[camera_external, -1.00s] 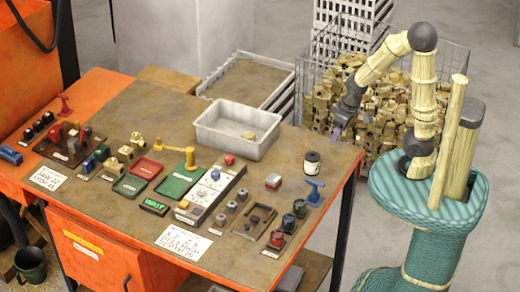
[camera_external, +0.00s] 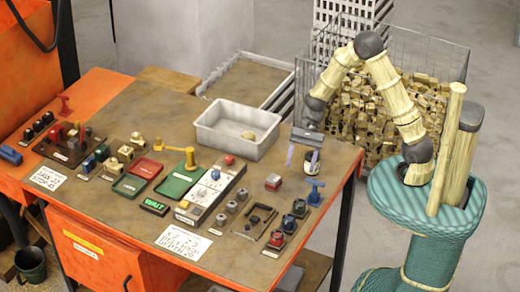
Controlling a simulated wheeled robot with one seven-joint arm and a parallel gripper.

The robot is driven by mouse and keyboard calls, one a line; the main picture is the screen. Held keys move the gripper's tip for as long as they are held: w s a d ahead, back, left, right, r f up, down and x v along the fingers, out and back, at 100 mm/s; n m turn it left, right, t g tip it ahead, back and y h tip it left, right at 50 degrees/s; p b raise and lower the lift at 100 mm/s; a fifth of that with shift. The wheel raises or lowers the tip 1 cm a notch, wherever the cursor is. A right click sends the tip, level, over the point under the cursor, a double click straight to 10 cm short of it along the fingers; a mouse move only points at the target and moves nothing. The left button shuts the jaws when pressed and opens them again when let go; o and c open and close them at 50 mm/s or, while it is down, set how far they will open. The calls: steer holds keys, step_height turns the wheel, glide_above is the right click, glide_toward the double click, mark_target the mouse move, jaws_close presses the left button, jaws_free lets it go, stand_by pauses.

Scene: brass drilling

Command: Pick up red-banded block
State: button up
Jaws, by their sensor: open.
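A small block with red and pale bands (camera_external: 273,182) sits on the brown worktop, right of the grey control panel. My gripper (camera_external: 303,161) hangs fingers-down over the right part of the worktop, above and right of the block in the picture. Its two pale fingers are apart and no block is between them. A small jar with a dark lid (camera_external: 312,167) shows at the right finger, partly covered by it. I cannot tell whether they touch. The block is fully visible and apart from my gripper.
A blue clamp-like piece (camera_external: 315,192) stands right of the block. Several knobs (camera_external: 299,207) and dark tools (camera_external: 260,219) lie in front of it. A white tray (camera_external: 210,139) stands behind, left. The grey panel (camera_external: 212,196) is to the left. Bare worktop surrounds the block.

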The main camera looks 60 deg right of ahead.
mark_target(275, 176)
steer(key=w+a+m+y, duration=0.1)
steer(key=w, duration=0.1)
steer(key=w+a+m+t+y, duration=0.1)
steer(key=w+m, duration=0.1)
steer(key=w, duration=0.1)
steer(key=w+a+m+t+y+b, duration=0.1)
steer(key=w+m+y, duration=0.1)
steer(key=shift+w+a, duration=0.15)
steer(key=shift+a, duration=0.25)
steer(key=shift+w+r, duration=0.1)
steer(key=shift+f, duration=1.75)
